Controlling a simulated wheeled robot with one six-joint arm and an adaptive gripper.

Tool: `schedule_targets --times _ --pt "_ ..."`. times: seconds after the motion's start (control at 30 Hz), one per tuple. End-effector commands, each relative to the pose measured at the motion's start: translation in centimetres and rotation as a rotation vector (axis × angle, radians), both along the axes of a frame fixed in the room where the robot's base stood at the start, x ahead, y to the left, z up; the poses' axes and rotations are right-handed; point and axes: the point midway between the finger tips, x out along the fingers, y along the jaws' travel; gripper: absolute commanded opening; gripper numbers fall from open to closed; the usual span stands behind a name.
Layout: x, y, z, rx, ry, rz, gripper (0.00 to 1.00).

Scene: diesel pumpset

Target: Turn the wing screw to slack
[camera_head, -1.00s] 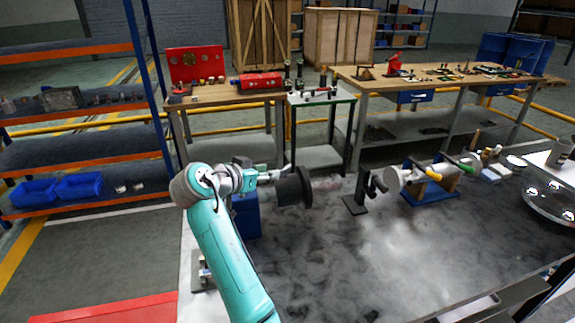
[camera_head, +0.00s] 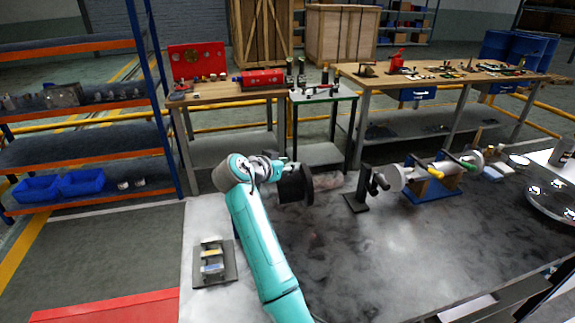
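I cannot make out a wing screw for certain. My teal arm reaches up from the bottom of the head view, and its wrist points right towards a black disc (camera_head: 296,185) at the left of the bench. My gripper is mostly hidden behind the wrist and close to the disc. I cannot tell whether it touches anything or how its fingers stand. Right of the disc are a dark upright stand (camera_head: 357,197) and a pale cylinder on a blue cradle (camera_head: 432,188), with a yellow handle (camera_head: 434,172) and a green handle (camera_head: 461,163).
A dark plate with a small fixture (camera_head: 213,262) lies on the bench's left edge. A round metal tray (camera_head: 550,200) is at the right. The bench's middle front (camera_head: 380,255) is clear. A blue-orange shelf (camera_head: 80,150) and wooden workbenches (camera_head: 450,75) stand behind.

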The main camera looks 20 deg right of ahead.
Motion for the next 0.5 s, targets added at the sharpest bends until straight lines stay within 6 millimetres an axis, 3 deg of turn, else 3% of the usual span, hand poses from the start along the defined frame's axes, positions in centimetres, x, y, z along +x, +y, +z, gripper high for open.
schedule_targets --times 0.2,0.33,0.5 --pt "0.01 -0.03 0.01 0.000 0.000 0.000 0.35" --pt "0.00 -0.03 0.02 0.000 0.000 0.000 0.03" --pt "0.00 -0.03 0.02 0.001 -0.001 0.000 0.00"
